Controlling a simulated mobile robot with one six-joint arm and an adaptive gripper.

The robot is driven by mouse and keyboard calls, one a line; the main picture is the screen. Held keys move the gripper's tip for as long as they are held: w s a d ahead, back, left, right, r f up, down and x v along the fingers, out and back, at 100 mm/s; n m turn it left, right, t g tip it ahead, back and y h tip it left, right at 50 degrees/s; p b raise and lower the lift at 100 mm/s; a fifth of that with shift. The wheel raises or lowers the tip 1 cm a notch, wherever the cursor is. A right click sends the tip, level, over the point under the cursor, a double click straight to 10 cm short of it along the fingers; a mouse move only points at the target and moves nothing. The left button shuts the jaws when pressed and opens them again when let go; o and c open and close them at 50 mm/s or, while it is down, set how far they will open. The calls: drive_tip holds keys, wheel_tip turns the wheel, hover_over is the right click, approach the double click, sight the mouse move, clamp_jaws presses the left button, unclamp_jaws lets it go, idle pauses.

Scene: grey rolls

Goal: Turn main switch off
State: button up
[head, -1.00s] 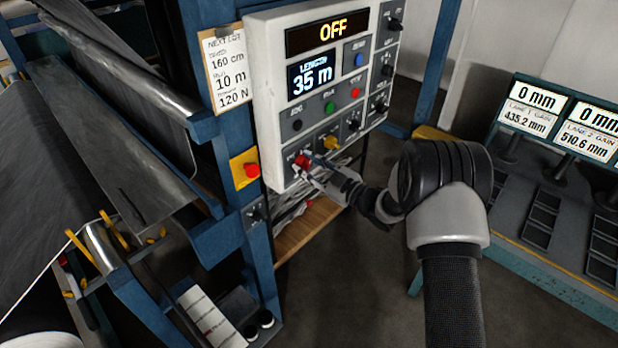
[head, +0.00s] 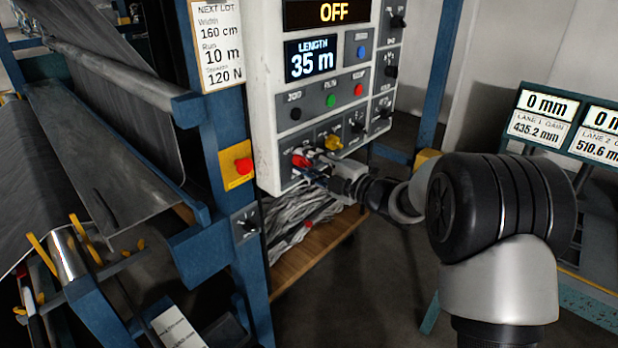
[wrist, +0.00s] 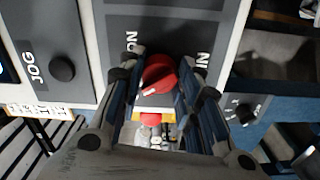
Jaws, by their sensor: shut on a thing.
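The main switch is a red rotary knob (head: 300,161) at the lower left of the white control panel (head: 262,110). In the wrist view the red knob (wrist: 158,72) sits between the two fingers, with a pale mark on its face. My gripper (head: 307,170) is at the panel, shut on this knob, one finger on each side; it also fills the middle of the wrist view (wrist: 160,80). The lettering by the knob is partly hidden by the fingers.
A red emergency button on a yellow plate (head: 243,166) is on the blue post to the left. The length display (head: 311,59) reads 35 m.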

drive_tip(key=shift+n+b, duration=1)
drive_tip(key=o, duration=1)
drive_tip(key=shift+o, duration=0.2)
drive_tip(key=shift+d, duration=0.1)
drive_tip(key=v, duration=1.2)
